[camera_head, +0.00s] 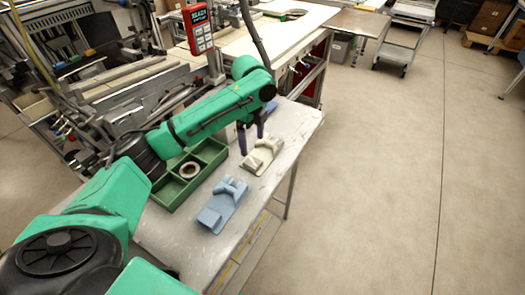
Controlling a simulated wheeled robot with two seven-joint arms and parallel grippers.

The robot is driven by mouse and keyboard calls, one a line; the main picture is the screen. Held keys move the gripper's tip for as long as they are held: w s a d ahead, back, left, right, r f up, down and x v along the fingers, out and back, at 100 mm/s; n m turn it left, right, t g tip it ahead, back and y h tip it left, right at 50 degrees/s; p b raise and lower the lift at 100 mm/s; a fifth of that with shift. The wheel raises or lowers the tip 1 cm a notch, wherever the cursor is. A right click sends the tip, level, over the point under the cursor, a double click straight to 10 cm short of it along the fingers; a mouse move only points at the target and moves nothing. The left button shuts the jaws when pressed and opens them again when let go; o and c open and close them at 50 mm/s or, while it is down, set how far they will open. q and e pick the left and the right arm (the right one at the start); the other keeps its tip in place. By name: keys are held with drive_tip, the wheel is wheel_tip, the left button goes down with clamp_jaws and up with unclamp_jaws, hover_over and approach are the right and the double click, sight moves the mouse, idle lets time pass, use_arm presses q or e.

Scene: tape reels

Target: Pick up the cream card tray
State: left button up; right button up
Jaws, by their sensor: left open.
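The cream card tray (262,155) lies on the light worktable, towards the table's right edge. My left gripper (252,143) points down from the green arm. Its dark fingers are open, just at the far left side of the cream tray. Whether the fingers touch the tray I cannot tell. My right gripper does not show.
A red control box (198,28) hangs behind. Open floor lies to the right.

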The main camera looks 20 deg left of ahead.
sight(253, 161)
use_arm(q)
wheel_tip(253, 161, down, 9)
drive_tip(key=shift+s+p, duration=0.15)
drive_tip(key=shift+p, duration=0.75)
clamp_jaws()
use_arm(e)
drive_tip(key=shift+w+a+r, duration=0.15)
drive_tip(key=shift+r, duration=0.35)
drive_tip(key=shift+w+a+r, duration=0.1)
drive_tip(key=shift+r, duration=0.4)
use_arm(q)
drive_tip(key=shift+r, duration=0.15)
